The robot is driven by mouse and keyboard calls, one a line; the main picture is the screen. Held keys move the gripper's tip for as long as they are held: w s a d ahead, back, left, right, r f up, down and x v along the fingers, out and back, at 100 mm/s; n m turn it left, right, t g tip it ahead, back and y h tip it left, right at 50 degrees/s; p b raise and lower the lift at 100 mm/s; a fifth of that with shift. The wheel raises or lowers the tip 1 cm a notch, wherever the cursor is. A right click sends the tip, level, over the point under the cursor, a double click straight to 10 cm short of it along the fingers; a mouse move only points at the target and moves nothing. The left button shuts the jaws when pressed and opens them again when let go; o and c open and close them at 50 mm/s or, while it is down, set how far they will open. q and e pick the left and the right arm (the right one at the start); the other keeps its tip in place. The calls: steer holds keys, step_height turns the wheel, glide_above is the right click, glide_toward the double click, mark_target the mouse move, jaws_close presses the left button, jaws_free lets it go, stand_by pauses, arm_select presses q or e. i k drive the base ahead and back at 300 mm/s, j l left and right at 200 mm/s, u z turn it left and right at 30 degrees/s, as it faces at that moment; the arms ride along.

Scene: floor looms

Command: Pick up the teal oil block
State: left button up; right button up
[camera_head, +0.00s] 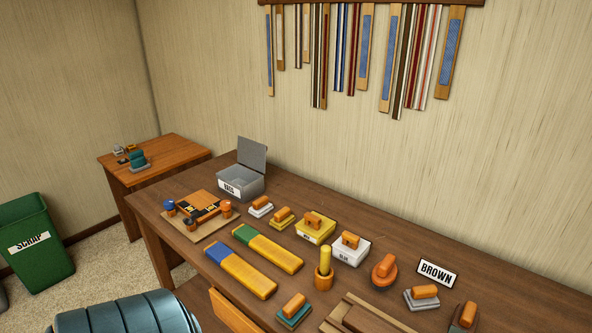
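A small block with a teal base and an orange handle (294,309) sits on the near edge of the long brown workbench (400,275), at the bottom middle of the head view. It looks like the teal oil block. Its handle faces up, and nothing covers it. Neither of my grippers is in view.
A yellow-and-green bar (268,249), a yellow-and-blue bar (240,271), an orange cup (324,278) and a wooden frame (365,315) lie around the block. Several other handled blocks stand behind and right, with a BROWN sign (437,273). A green SCRAP bin (38,243) stands left.

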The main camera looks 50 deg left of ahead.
mark_target(297, 309)
steer(key=u, duration=1.6)
